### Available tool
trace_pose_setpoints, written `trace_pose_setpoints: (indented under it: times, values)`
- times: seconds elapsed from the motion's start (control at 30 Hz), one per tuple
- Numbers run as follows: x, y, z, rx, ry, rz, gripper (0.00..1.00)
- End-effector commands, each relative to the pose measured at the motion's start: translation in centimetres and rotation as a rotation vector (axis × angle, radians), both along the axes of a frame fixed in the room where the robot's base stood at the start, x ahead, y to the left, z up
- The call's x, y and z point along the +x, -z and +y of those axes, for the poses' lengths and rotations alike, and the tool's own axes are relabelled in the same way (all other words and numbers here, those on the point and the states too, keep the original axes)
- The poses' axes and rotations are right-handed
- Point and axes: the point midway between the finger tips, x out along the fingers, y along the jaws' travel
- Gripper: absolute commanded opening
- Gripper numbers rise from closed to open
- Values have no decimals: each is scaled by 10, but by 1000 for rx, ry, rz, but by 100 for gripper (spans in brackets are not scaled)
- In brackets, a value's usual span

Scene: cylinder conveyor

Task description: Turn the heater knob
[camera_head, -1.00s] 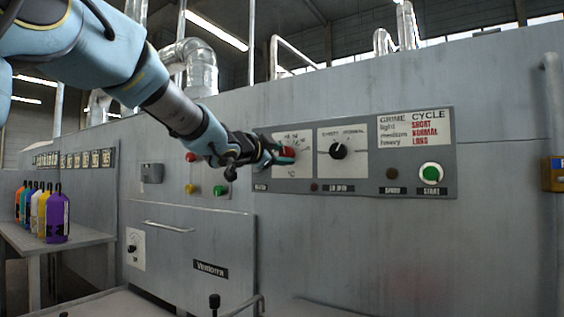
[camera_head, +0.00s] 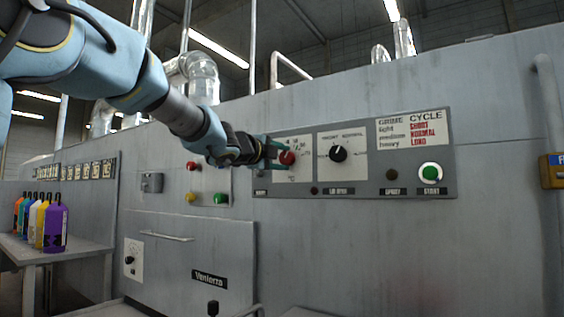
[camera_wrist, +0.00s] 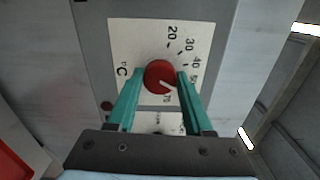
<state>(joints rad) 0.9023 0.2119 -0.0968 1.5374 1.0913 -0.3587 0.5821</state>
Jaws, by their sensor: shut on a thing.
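The heater knob is a red round knob (camera_head: 287,158) on a white dial plate marked °C, at the left of the grey control panel (camera_head: 380,185). In the wrist view the red knob (camera_wrist: 160,77) sits between the two green fingers, and its white pointer line aims down and right, near the 70 mark. My gripper (camera_head: 279,152) is at the knob from the left, its fingers one on each side. It also shows in the wrist view (camera_wrist: 158,82), shut on the knob.
A black knob (camera_head: 338,153) and a green start button (camera_head: 430,173) are to the right on the panel. Red, yellow and green buttons are on the left. Several colored bottles (camera_head: 56,226) stand on a side table (camera_head: 85,250).

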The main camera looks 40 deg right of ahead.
Motion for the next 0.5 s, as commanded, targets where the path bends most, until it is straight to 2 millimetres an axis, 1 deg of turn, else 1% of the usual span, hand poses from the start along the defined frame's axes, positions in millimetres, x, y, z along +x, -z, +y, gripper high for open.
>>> trace_pose_setpoints:
  times: [0.2,0.5]
  values:
    - [0,1,0,11,1,-35,0]
    - [0,1,0,12,1,-39,0]
